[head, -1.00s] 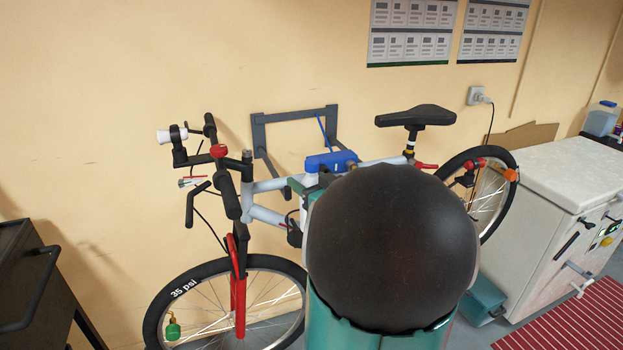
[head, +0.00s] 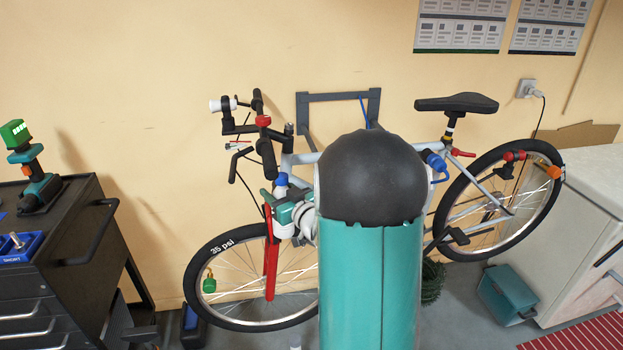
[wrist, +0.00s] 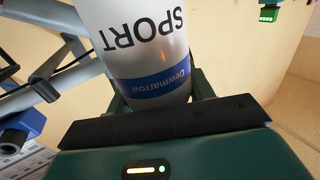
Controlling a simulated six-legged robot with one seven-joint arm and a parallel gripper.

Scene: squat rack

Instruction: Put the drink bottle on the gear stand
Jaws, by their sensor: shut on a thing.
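The drink bottle (head: 284,231) is white with a blue cap. In the wrist view the bottle (wrist: 150,45) shows "SPORT" lettering and a blue band reading "Dewmarrow". My gripper (head: 288,210) is shut around the bottle's body and holds it in front of the bicycle's front end, beside the red fork in the picture. In the wrist view my gripper (wrist: 158,92) has a dark green finger on each side of the bottle. My arm's black dome and teal link hide part of the bicycle. I cannot identify the gear stand for certain.
The bicycle (head: 478,208) stands along the wall by a grey wall frame (head: 338,97). A dark tool cart (head: 65,258) at left carries a green-topped device (head: 33,168) and a blue tray (head: 20,248). A white cabinet (head: 590,210) and teal bin (head: 506,294) stand at right.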

